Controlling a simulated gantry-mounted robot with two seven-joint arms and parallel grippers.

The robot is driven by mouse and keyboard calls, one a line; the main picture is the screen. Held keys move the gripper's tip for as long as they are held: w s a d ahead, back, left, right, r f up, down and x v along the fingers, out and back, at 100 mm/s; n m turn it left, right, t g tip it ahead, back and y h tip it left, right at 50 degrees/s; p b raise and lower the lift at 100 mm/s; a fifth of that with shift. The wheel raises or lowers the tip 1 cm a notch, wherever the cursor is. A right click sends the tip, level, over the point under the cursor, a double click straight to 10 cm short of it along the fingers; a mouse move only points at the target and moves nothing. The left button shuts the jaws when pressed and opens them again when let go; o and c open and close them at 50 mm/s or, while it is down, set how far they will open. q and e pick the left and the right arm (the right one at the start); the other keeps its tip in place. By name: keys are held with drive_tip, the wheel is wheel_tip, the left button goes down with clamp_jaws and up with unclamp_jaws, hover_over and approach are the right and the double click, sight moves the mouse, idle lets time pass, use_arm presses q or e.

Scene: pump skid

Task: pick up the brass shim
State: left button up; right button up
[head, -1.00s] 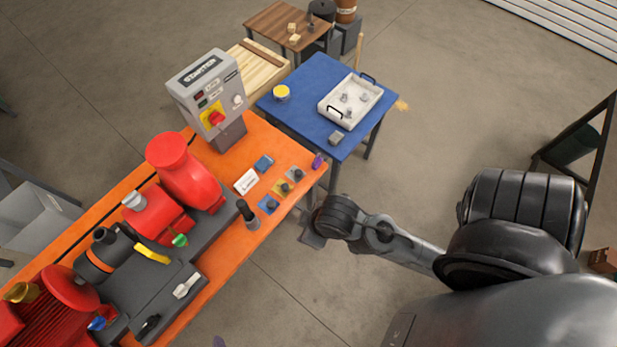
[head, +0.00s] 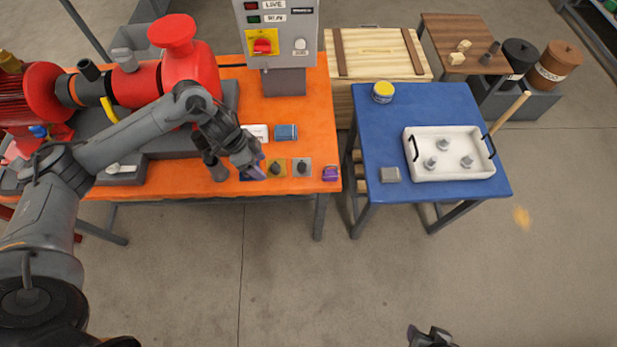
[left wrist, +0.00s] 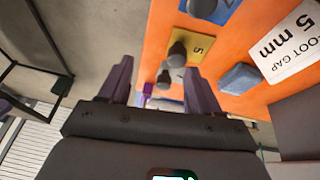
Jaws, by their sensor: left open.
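The brass shim (head: 277,169) is a small yellow plate with a dark knob on the front edge of the orange bench. It lies between a blue plate and a grey plate (head: 302,168). In the left wrist view the yellow plate (left wrist: 198,46) shows a "5". My left gripper (head: 259,171) is open, fingers pointing down, just left of the brass shim and over the blue plate, which it partly hides. The left wrist view shows nothing held between its purple fingers (left wrist: 157,80). My right gripper (head: 431,338) is cut off at the bottom edge; its jaws are unclear.
A purple block (head: 330,173) sits at the bench corner. Behind the plates are a white "5 mm" card (left wrist: 292,42) and a blue block (head: 286,132). A dark upright cylinder (head: 216,168) stands left of my gripper. A blue table (head: 430,100) holds a white tray (head: 450,175).

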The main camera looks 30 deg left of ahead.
sight(275, 167)
use_arm(q)
drive_tip(key=shift+t, duration=0.5)
drive_tip(key=shift+w+f+b, duration=0.6)
drive_tip(key=shift+w+f, duration=1)
drive_tip(key=shift+w, duration=0.2)
drive_tip(key=shift+x, duration=2.6)
drive_tip(key=shift+s+d, duration=0.1)
drive_tip(key=shift+s, duration=0.05)
use_arm(e)
drive_tip(key=f, duration=0.2)
drive_tip(key=shift+s+a+f, duration=0.15)
drive_tip(key=shift+a+f, duration=0.15)
drive_tip(key=shift+a, duration=0.1)
use_arm(q)
drive_tip(key=shift+c, duration=1.1)
drive_tip(key=shift+r, duration=0.1)
clamp_jaws()
